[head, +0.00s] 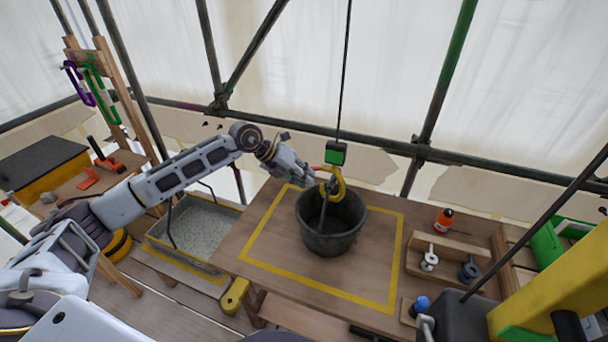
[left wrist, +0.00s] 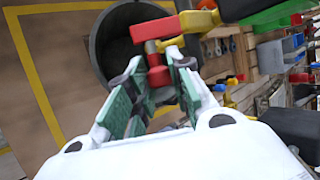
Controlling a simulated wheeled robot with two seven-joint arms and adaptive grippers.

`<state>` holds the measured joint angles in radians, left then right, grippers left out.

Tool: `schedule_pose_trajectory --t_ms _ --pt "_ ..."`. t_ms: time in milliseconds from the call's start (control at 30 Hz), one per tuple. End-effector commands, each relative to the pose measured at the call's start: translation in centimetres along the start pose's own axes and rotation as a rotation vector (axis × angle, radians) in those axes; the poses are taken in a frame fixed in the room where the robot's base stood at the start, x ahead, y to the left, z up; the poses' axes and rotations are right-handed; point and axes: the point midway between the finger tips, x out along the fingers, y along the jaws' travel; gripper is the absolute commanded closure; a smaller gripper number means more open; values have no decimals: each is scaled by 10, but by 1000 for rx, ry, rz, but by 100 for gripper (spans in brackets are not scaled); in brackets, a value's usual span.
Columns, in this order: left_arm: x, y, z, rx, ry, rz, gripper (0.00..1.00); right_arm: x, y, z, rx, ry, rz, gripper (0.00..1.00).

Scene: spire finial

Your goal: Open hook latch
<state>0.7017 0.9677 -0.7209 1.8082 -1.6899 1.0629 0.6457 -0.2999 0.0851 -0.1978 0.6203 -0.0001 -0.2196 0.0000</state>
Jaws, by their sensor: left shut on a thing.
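A yellow hook (head: 340,182) hangs on a cable below a green and black block (head: 336,153), over a black bucket (head: 330,240). The bucket's handle rises toward the hook; whether it sits inside the hook is hard to tell. A red latch (head: 331,168) shows at the hook's upper left. My left gripper (head: 313,178) reaches the hook from the left. In the left wrist view, its green-padded fingers close around the red latch (left wrist: 157,75), and the yellow hook (left wrist: 199,20) lies just beyond. My right gripper is not in view.
The bucket stands on a wooden table inside a yellow taped square (head: 385,303). A wooden tray (head: 447,258) with metal fittings and an orange bottle (head: 443,220) are to the right. A grey trough (head: 200,230) stands left. Scaffold poles run behind.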

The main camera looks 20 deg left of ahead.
Motion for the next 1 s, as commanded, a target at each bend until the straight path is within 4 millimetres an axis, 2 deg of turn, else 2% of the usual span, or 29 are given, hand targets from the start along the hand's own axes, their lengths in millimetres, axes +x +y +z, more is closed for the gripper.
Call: schedule_pose_trajectory --t_ms 300,700,1000 --pt "-7 -6 3 77 1 178 100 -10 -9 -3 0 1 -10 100" --pt "-13 -13 5 173 0 412 100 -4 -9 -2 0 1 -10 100" --pt "-15 -16 6 207 1 498 100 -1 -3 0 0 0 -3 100"
